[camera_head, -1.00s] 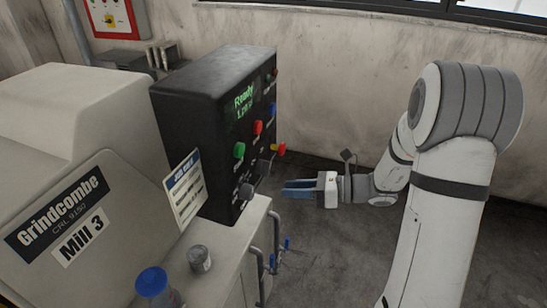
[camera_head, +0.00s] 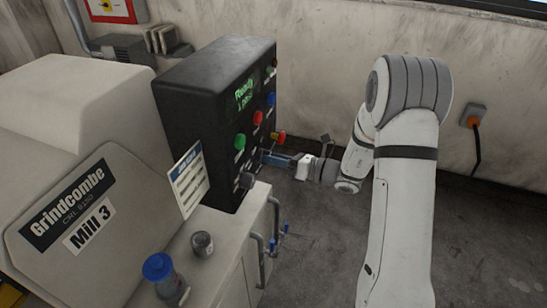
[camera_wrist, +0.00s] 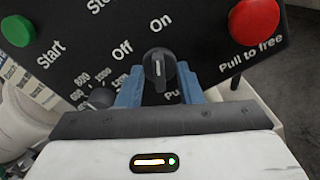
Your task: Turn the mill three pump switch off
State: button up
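The mill three control box (camera_head: 200,75) is black, with a lit green display on its face. In the wrist view a black rotary switch (camera_wrist: 159,66) sits below the labels "Off" and "On". Its white mark points up, roughly towards "On". A label below it is mostly hidden, with only "Pu" readable. My gripper (camera_wrist: 159,76) is open, with one blue finger on each side of the switch. I cannot tell whether either finger touches it. In the head view my gripper (camera_head: 266,157) is at the box's face, and the switch is hard to make out there.
A red "Pull to free" button (camera_wrist: 254,22) is close on the right, and a green Start button (camera_wrist: 17,31) is at upper left. A dark knob (camera_head: 246,181) is low on the box. A blue-capped bottle (camera_head: 160,272) and a small tin (camera_head: 202,243) stand on the bench.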

grip_shut()
jog(key=shift+a, duration=0.1)
jog(key=shift+f+b, duration=0.1)
jog(key=shift+b, duration=0.3)
jog(key=n+b, duration=1.1)
jog(key=b, duration=0.5)
jog(key=shift+s+n, duration=0.1)
jog(key=shift+n, duration=0.3)
jog(key=shift+b, duration=0.35)
